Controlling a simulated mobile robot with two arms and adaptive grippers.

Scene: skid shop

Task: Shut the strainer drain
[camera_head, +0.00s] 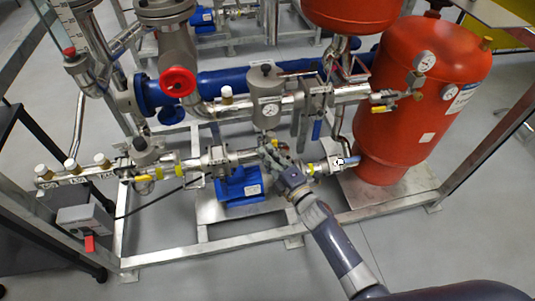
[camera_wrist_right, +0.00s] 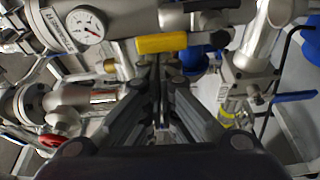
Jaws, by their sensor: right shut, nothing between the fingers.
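My right gripper (camera_head: 270,148) is shut and empty, low among the pipes under the grey gauge-bearing body (camera_head: 266,88). In the right wrist view its fingertips (camera_wrist_right: 158,66) point at a yellow lever handle (camera_wrist_right: 162,43), which lies crosswise just beyond them. I cannot tell whether they touch it. The handle runs roughly level in that view, under a metal pipe fitting. I cannot tell for sure that this is the strainer drain's handle; in the head view the gripper and pipes hide that spot. My left gripper is not in view.
A blue pump (camera_head: 238,186) stands left of my right gripper. A red tank (camera_head: 422,90) stands to the right. A steel frame rail (camera_head: 215,241) runs in front. A blue lever (camera_wrist_right: 294,97) and a gauge (camera_wrist_right: 85,25) are near the gripper. The floor in front is clear.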

